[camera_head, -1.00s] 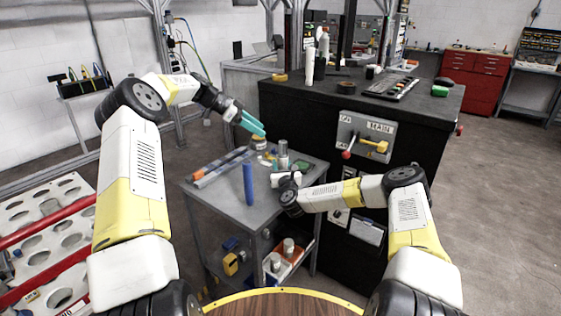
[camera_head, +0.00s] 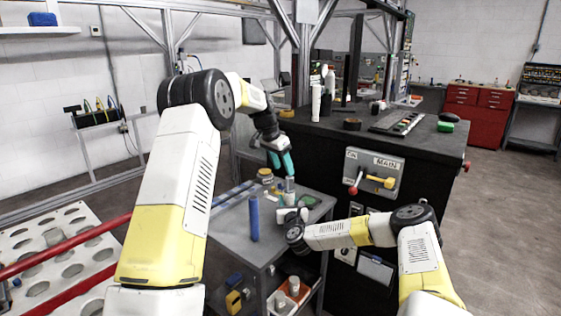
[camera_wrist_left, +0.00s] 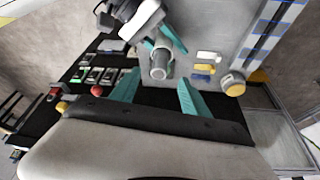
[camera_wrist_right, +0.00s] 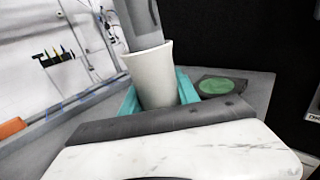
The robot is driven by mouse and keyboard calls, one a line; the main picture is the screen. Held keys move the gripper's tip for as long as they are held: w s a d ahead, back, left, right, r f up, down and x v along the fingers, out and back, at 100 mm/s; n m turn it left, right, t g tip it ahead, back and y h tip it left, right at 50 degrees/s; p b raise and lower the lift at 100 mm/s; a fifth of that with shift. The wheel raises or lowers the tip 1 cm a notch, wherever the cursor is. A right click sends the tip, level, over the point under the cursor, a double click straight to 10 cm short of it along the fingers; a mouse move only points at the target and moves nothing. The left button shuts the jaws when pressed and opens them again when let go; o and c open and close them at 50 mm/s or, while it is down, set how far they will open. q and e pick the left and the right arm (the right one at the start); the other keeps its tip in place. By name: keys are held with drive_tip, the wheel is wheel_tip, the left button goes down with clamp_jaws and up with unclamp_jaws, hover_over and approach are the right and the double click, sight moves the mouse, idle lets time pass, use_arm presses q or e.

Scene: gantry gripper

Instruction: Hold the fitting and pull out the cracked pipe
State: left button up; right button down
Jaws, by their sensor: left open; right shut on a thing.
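The grey pipe (camera_head: 290,184) stands upright in the white fitting (camera_wrist_right: 152,78) on the grey cart. In the right wrist view the pipe (camera_wrist_right: 139,22) enters the fitting's wide mouth; no crack can be made out. My right gripper (camera_wrist_right: 158,92) is shut around the fitting, one teal finger on each side. My left gripper (camera_head: 281,161) is open and empty, just above the pipe's top and pointing down. In the left wrist view the pipe's round end (camera_wrist_left: 160,70) lies ahead of the space between my left fingers (camera_wrist_left: 158,95).
A green-topped disc (camera_wrist_right: 219,86) is right of the fitting. A black cabinet with a MAIN switch panel (camera_head: 374,172) rises behind the cart.

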sight(288, 177)
use_arm(q)
drive_tip(key=x, duration=0.9)
drive_tip(key=shift+f, duration=0.1)
clamp_jaws()
drive_tip(key=shift+r, duration=1.6)
drive_tip(key=shift+w+r, duration=0.1)
drive_tip(key=shift+r, duration=1.4)
